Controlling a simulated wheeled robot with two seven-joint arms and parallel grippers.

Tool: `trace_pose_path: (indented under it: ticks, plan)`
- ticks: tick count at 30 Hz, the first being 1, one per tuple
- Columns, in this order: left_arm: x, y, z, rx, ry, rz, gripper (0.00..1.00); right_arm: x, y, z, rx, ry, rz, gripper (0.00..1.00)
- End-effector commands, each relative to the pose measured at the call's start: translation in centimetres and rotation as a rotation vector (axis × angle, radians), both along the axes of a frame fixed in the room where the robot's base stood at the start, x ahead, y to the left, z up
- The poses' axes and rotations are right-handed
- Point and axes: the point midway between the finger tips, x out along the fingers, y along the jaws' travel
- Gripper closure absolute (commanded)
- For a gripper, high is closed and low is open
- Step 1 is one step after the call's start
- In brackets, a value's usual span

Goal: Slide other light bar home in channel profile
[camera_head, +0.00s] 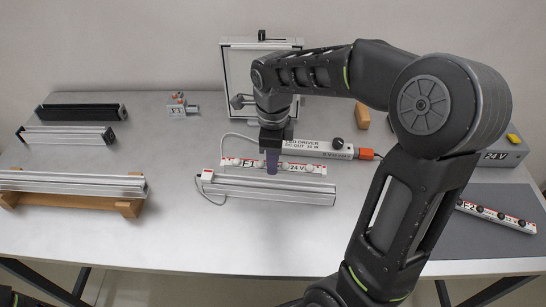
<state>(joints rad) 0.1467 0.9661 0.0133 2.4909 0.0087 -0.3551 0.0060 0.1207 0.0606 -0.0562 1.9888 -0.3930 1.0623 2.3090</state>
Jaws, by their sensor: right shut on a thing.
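My right gripper (272,166) comes down from above at the middle of the table. A second light bar, marked E2 (497,216), lies on a grey mat at the right. My left gripper is not in view.
Behind the held bar are an LED driver (315,146) with an orange plug and a white frame (233,72). Profiles (75,183) rest on wooden blocks at left, with more profiles (66,136) behind. A grey 24 V box (505,150) stands right. The front middle table is clear.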

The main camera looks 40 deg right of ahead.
Motion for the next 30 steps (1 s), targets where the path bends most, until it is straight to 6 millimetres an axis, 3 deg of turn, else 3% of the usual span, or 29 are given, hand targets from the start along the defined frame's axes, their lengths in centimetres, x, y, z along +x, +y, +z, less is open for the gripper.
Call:
trace_pose_path:
  ticks: [3, 12, 30]
  plan:
    - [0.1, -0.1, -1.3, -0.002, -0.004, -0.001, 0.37, 0.0, 0.0, -1.6, -0.001, 0.001, 0.001, 1.0]
    - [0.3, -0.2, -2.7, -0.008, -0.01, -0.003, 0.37, 0.0, 0.0, -3.7, 0.0, 0.0, 0.001, 1.0]
    - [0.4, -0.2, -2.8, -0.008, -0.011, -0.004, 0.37, 0.0, 0.0, -3.9, 0.0, 0.0, 0.0, 1.0]
